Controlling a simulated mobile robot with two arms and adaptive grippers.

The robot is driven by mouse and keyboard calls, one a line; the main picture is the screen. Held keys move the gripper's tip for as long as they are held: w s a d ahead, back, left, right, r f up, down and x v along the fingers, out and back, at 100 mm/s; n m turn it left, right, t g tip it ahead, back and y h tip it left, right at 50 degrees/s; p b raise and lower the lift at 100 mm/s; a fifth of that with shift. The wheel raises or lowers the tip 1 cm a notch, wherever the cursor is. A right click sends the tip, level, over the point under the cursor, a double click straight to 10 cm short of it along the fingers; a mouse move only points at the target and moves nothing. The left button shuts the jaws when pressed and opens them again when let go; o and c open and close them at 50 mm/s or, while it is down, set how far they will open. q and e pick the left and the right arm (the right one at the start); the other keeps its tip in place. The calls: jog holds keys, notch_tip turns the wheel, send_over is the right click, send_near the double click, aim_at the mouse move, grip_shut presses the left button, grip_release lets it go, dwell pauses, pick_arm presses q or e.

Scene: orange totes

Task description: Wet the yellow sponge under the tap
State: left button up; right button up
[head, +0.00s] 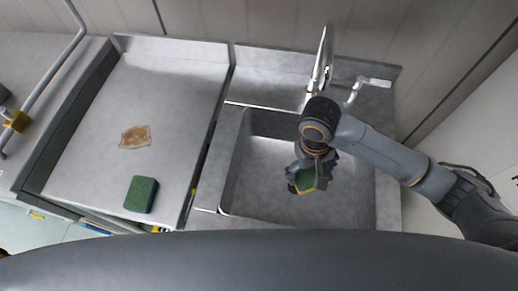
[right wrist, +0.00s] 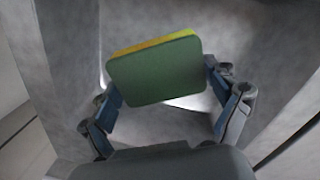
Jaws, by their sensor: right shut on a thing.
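A yellow sponge with a green face (head: 321,179) is held by my right gripper (head: 312,176) over the sink basin (head: 255,180). In the right wrist view, the sponge (right wrist: 155,72) shows its green side with a yellow edge along the top, and the right gripper's fingers (right wrist: 170,110) are on either side of it. The tap (head: 321,62) stands at the back of the sink, with a lever (head: 372,83) to its right. My forearm hides part of the tap's lower end. I cannot see whether water runs. My left gripper is not in view.
A dark green sponge (head: 141,194) lies on the steel counter (head: 180,90) left of the sink. A brown stain (head: 135,137) is behind it. The wall stands close behind the tap. The rest of that counter is clear.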

jog(key=w+a+r+n+t+h+p, duration=0.1)
jog(key=w+a+n+t+h+p, duration=0.15)
jog(key=a+n, duration=0.4)
jog(key=w+a+r+n+t+h+p, duration=0.1)
jog(key=a+r+n+h+p, duration=0.15)
jog(key=a+n, duration=0.35)
jog(key=w+d+f+b, duration=0.1)
jog(key=w+d+f, duration=0.1)
jog(key=d, duration=0.4)
jog(key=w+d+f+y+b, duration=0.1)
jog(key=w+d, duration=0.2)
jog(key=d, duration=0.2)
jog(key=shift+w+d+f+m+b, duration=0.35)
jog(key=shift+d+b, duration=0.05)
jog(key=shift+a, duration=0.1)
jog(key=s+a+p, duration=0.2)
jog(key=s+a, duration=0.1)
jog(key=a, duration=0.4)
jog(key=shift+s, duration=0.15)
jog(key=shift+a, duration=0.1)
dwell(1.4)
